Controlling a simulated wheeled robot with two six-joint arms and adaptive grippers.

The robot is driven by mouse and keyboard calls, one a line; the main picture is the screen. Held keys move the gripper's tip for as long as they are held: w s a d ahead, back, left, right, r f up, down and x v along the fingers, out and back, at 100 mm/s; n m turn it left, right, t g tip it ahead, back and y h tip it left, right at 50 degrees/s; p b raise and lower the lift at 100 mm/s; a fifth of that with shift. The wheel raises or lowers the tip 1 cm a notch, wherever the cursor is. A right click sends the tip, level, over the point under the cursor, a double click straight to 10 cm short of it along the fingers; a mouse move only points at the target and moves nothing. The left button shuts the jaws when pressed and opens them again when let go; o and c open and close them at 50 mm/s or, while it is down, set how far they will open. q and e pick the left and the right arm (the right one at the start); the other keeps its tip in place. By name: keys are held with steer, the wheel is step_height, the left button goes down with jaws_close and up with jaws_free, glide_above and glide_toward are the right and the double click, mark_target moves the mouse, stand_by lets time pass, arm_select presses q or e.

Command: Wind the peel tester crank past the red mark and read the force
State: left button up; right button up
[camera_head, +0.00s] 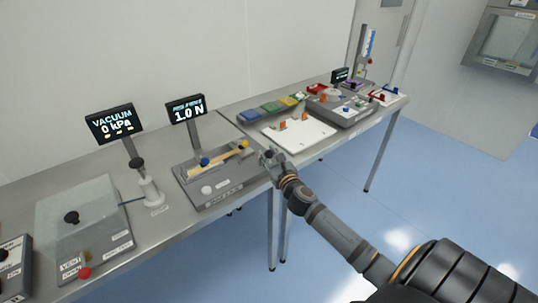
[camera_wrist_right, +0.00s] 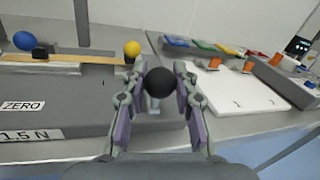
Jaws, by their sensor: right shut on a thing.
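The peel tester (camera_head: 220,185) is a grey box on the bench, with a yellow strip (camera_head: 226,153) along its top. A blue ball (camera_head: 204,161) and a yellow ball (camera_wrist_right: 132,48) sit along the strip. Its display (camera_head: 186,109) reads 1.0 N. My right gripper (camera_head: 266,156) is at the tester's right end, its fingers shut around a black ball knob (camera_wrist_right: 160,82), apparently the crank's handle. The crank arm is mostly hidden, and I cannot make out a red mark. A "1.5 N" label (camera_wrist_right: 31,135) shows on the tester's front. My left gripper is out of view.
A vacuum display (camera_head: 114,122) reading 0 kPa and a vacuum box (camera_head: 85,215) stand to the left. A white board (camera_head: 300,137) with orange clips lies right of the tester, with coloured pads (camera_head: 270,108) behind it. Open floor lies in front of the bench.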

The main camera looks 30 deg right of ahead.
jaws_close()
steer(key=shift+d+y, duration=0.1)
steer(key=shift+y, duration=0.2)
